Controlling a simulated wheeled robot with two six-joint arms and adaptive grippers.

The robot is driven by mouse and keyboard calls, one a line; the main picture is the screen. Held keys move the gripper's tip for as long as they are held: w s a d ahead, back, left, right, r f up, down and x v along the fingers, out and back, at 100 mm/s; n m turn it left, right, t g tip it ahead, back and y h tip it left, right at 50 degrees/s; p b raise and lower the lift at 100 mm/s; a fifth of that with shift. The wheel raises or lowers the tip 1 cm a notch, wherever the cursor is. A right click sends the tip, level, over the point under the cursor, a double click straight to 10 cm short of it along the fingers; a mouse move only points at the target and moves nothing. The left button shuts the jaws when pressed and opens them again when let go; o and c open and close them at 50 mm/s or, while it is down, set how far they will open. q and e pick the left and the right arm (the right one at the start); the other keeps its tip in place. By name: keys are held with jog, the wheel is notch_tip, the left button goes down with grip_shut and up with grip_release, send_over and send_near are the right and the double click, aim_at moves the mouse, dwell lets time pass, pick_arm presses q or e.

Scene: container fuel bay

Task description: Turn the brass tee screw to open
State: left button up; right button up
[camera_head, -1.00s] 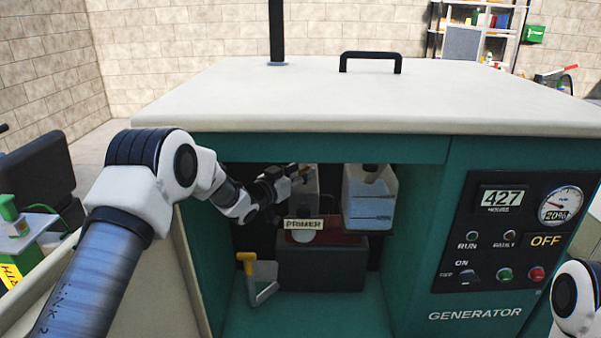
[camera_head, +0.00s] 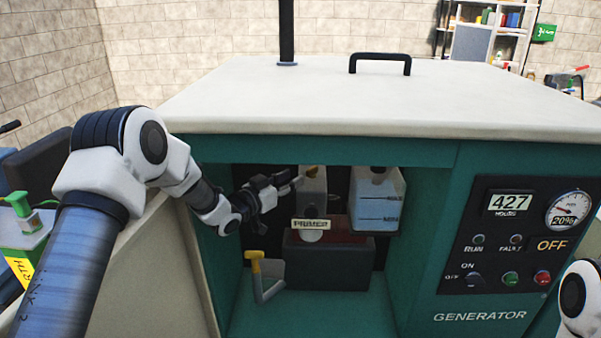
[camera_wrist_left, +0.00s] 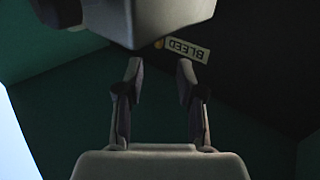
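A small brass-coloured part (camera_head: 312,171), which looks like the tee screw, sits on top of the grey primer block (camera_head: 314,190) inside the generator bay. Its exact angle is too small to tell. My left gripper (camera_head: 288,182) is just left of the block, its fingers pointing right. In the left wrist view the two fingers (camera_wrist_left: 160,72) are apart with nothing between them. A pale block (camera_wrist_left: 125,18) hangs at the top there. Beside it are a BLEED label (camera_wrist_left: 187,49) and a small brass dot (camera_wrist_left: 159,44). My right gripper is out of view.
A clear tank (camera_head: 376,205) of blue liquid is right of the primer block. A dark box (camera_head: 327,265) sits below, with a yellow-topped handle (camera_head: 256,270) at its left. The teal cabinet wall and the control panel (camera_head: 513,245) bound the bay at right.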

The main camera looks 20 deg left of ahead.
aim_at(310, 171)
pick_arm(q)
jog(key=p+x, duration=0.1)
jog(key=x, duration=0.6)
jog(key=shift+s, duration=0.1)
grip_shut()
jog(key=shift+d+f, duration=0.1)
jog(key=n+y+b, duration=0.1)
jog(key=n+t+y+b, duration=0.1)
jog(key=y, duration=0.1)
jog(key=shift+d+f+b, duration=0.15)
jog(key=shift+d+b, duration=0.05)
jog(key=shift+b, duration=0.2)
jog(key=shift+d+n+y+b, duration=0.1)
jog(key=shift+n+y+b, duration=0.3)
jog(key=shift+y, duration=0.2)
jog(key=shift+s+r+n+t+y+b, duration=0.1)
jog(key=shift+r+n+t+y+b, duration=0.15)
jog(key=shift+n+y, duration=0.55)
jog(key=shift+y, duration=0.3)
